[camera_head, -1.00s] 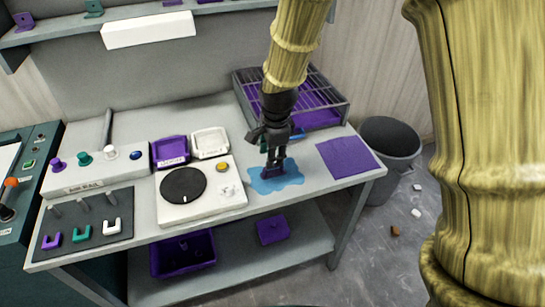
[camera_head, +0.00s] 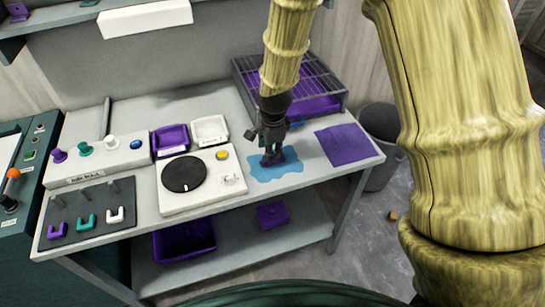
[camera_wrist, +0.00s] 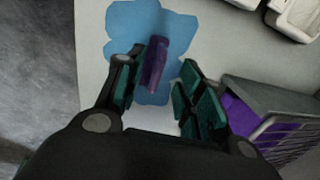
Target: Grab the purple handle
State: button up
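A purple handle (camera_wrist: 157,62), a narrow upright-looking piece, stands over a blue splash-shaped patch (camera_wrist: 120,22) on the bench. In the wrist view it lies between the two teal-padded fingers of my gripper (camera_wrist: 163,85), close to the left finger; I cannot tell whether they touch. A clear gap separates it from the right finger. My gripper is open. In the head view my gripper (camera_head: 271,143) points down over the blue patch (camera_head: 285,177), and the purple handle (camera_head: 273,159) is partly hidden at its fingertips.
A purple square mat (camera_head: 345,145) lies right of the patch. A grey rack (camera_head: 340,84) with a purple inside stands behind. A white unit with a black disc (camera_head: 210,192) and two small trays, purple (camera_head: 170,139) and white (camera_head: 209,129), are left. A grey bin (camera_head: 380,125) stands right.

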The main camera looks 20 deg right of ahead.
jog(key=shift+w+a+f+p, duration=0.15)
jog(key=shift+f+p, duration=0.15)
jog(key=shift+f, duration=0.45)
jog(key=shift+w+d+f+p, duration=0.15)
jog(key=shift+f+p, duration=0.2)
jog(key=shift+f, duration=0.4)
jog(key=shift+w+a+f+p, duration=0.15)
jog(key=shift+f+p, duration=0.15)
jog(key=shift+f, duration=0.45)
grip_shut()
